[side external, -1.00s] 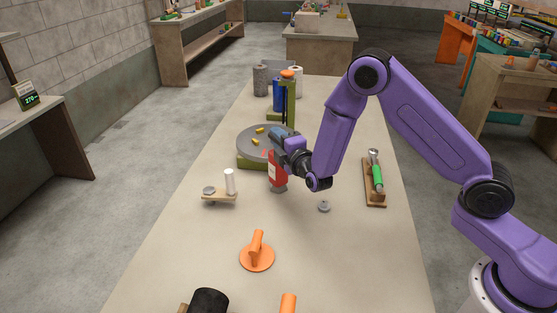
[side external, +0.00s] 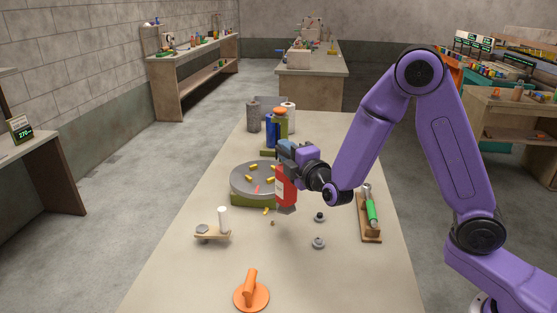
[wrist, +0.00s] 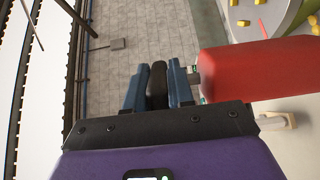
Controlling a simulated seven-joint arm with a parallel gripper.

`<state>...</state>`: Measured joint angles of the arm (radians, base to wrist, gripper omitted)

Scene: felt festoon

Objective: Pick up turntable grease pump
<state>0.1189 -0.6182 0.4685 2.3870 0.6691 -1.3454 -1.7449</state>
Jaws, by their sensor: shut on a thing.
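The grease pump is a red body (side external: 286,186) with a dark grey lower end, seen in the side view at the right front edge of the turntable (side external: 240,199). My gripper (side external: 283,150) reaches in from the right, just above the red body. In the wrist view my gripper (wrist: 157,75) has its blue fingers closed on a black part between them. The red body (wrist: 258,68) fills the right of that view, beside the fingers. The pump hangs roughly upright and appears raised off the bench. The turntable is grey on a green base, with several yellow pieces on it.
Two small grey knobs (side external: 318,243) lie in front of the pump. A stand with a white cylinder (side external: 223,220) is at left, an orange-handled disc (side external: 251,293) in front, a green-handled tool on a rack (side external: 371,211) at right. A blue cylinder (side external: 271,130) stands behind.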

